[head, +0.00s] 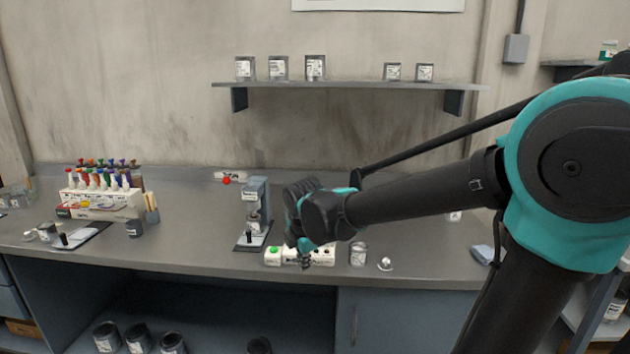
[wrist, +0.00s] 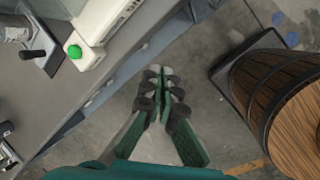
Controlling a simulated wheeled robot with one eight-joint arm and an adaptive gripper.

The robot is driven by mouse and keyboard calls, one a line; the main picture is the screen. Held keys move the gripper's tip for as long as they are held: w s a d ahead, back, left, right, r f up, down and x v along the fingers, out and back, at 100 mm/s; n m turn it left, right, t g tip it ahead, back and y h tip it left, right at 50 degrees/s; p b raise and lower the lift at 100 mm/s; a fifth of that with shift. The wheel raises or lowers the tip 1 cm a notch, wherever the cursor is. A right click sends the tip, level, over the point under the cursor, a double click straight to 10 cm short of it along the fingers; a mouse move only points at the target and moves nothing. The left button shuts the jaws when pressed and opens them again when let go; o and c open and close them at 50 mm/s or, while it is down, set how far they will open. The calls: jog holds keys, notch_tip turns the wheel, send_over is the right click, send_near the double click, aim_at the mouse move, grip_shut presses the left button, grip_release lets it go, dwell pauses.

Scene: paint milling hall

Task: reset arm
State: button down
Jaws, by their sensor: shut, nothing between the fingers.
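My gripper (head: 306,259) is at the front edge of the grey workbench (head: 190,245) in the head view, partly hidden by my own wrist. In the wrist view my gripper (wrist: 160,72) is shut and empty, its fingertips together. It is over the floor just off the bench edge, and a white device with a green button (wrist: 74,51) lies up and to the left of it. In the head view the same white device (head: 273,256) sits behind my gripper, partly covered by it.
A grey stand mixer (head: 256,205) stands left of my arm. A glass jar (head: 358,255) and a small white item (head: 385,264) are to its right. A bottle rack (head: 100,203) is at the left. A wall shelf (head: 345,85) bears several cans. A wooden barrel (wrist: 280,95) stands on the floor.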

jog(key=s+d+f+m, duration=0.4)
jog(key=d+m, duration=0.3)
jog(key=m, duration=0.1)
jog(key=s+d+f+m, duration=0.4)
jog(key=d+m, duration=0.4)
jog(key=s+d+f+m, duration=0.4)
jog(key=s+d+m, duration=0.1)
jog(key=d+m, duration=0.2)
jog(key=shift+d+m, duration=0.15)
jog(key=shift+m, duration=0.45)
